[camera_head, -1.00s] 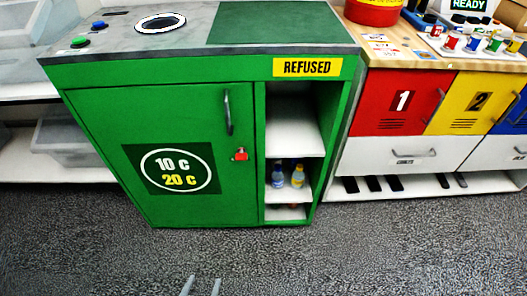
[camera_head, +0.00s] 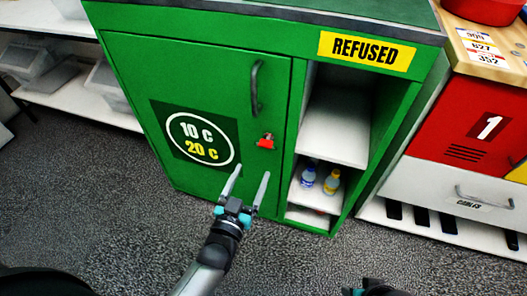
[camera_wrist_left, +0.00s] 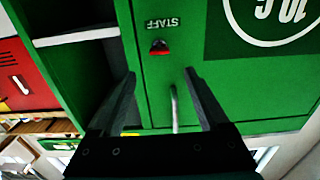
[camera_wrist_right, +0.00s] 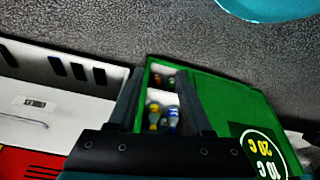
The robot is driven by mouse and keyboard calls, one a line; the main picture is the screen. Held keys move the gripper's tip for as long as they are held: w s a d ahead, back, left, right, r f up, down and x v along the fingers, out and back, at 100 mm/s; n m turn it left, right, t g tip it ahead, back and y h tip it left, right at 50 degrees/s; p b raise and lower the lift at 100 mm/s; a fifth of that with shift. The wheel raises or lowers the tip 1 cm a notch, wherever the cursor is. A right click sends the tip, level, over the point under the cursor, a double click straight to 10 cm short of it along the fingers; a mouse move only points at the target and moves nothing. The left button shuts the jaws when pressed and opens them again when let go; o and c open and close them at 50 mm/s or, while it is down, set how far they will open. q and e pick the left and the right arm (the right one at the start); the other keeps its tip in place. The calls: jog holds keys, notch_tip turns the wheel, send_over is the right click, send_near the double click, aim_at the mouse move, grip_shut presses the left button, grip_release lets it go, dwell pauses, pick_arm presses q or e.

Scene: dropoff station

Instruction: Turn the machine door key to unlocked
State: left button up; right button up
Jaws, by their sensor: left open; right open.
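The green machine door (camera_head: 190,100) is shut, with a dark curved handle (camera_head: 256,88). The red key (camera_head: 266,141) sits in the door below the handle, near its right edge. In the left wrist view the red key (camera_wrist_left: 159,48) shows upside down beside a STAFF label (camera_wrist_left: 160,22). My left gripper (camera_head: 247,180) is open and empty, below the key and in front of the door; its fingers point up toward it. In the left wrist view the key lies beyond and between the fingertips. My right gripper (camera_wrist_right: 166,80) is open and empty; in the head view only a dark part shows at the bottom edge.
Right of the door, open shelves (camera_head: 333,130) under a REFUSED sign (camera_head: 366,51) hold a blue bottle (camera_head: 308,177) and a yellow bottle (camera_head: 332,182). A red cabinet (camera_head: 466,120) stands further right. White shelves with bins (camera_head: 105,85) are at left. The grey floor in front is clear.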

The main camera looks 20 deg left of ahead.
aim_at(264, 147)
pick_arm(q)
jog(key=w+b, duration=0.2)
jog(key=w, duration=0.5)
jog(key=shift+w+d+f+b, duration=0.1)
jog(key=shift+w+d+b, duration=0.05)
jog(key=shift+b, duration=0.15)
jog(key=shift+w+b, duration=0.4)
jog(key=shift+w, duration=0.75)
pick_arm(e)
notch_tip(264, 147, up, 8)
jog(key=t, duration=0.1)
jog(key=shift+w, duration=0.2)
pick_arm(q)
grip_shut()
